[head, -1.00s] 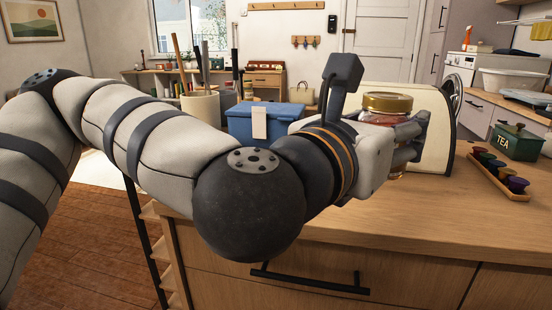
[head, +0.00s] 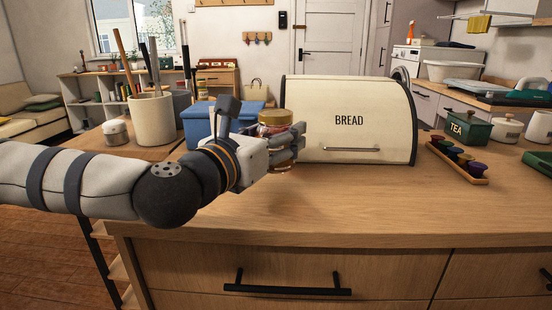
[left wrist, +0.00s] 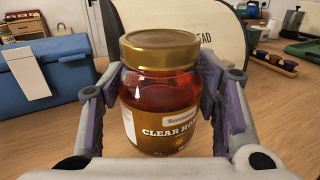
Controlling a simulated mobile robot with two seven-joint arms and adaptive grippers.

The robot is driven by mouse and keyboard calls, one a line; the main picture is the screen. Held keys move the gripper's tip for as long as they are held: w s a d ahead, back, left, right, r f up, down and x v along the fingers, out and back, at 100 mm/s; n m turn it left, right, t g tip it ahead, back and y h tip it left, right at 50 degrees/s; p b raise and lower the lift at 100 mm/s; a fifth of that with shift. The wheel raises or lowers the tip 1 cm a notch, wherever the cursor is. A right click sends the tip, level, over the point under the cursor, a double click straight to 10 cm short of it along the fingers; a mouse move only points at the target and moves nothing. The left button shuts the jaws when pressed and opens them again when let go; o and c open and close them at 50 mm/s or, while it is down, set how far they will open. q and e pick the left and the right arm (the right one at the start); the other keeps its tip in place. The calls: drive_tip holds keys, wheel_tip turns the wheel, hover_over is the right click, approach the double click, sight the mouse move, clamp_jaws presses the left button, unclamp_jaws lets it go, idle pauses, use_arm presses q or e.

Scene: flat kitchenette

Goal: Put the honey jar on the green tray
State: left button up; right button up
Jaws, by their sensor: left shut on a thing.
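The honey jar (left wrist: 160,108), amber with a gold lid and a "CLEAR HO…" label, stands upright between the fingers of my left gripper (head: 288,142). The gripper is shut on the jar; one finger pad lies on each side of it in the left wrist view. In the head view the jar's lid (head: 275,118) shows above the fingers, which hide much of its body. I cannot tell how far its base is above the counter. A green object (head: 538,160), looking like the tray, is cut off by the right edge. My right gripper is out of view.
A cream bread bin (head: 350,125) stands just right of the jar. A blue box (head: 200,122) and a utensil crock (head: 153,120) stand left. A rack of small cups (head: 458,160) and a green TEA tin (head: 468,128) stand right. The counter's front (head: 350,200) is clear.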

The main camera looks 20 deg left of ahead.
use_arm(q)
drive_tip(key=f, duration=0.2)
drive_tip(key=w+f, duration=0.1)
drive_tip(key=f, duration=0.1)
drive_tip(key=shift+a+b, duration=0.35)
drive_tip(key=shift+b, duration=0.05)
drive_tip(key=shift+s, duration=0.1)
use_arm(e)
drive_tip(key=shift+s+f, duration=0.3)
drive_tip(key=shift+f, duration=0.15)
use_arm(q)
drive_tip(key=shift+f, duration=0.2)
drive_tip(key=o, duration=1.7)
drive_tip(key=shift+c, duration=0.2)
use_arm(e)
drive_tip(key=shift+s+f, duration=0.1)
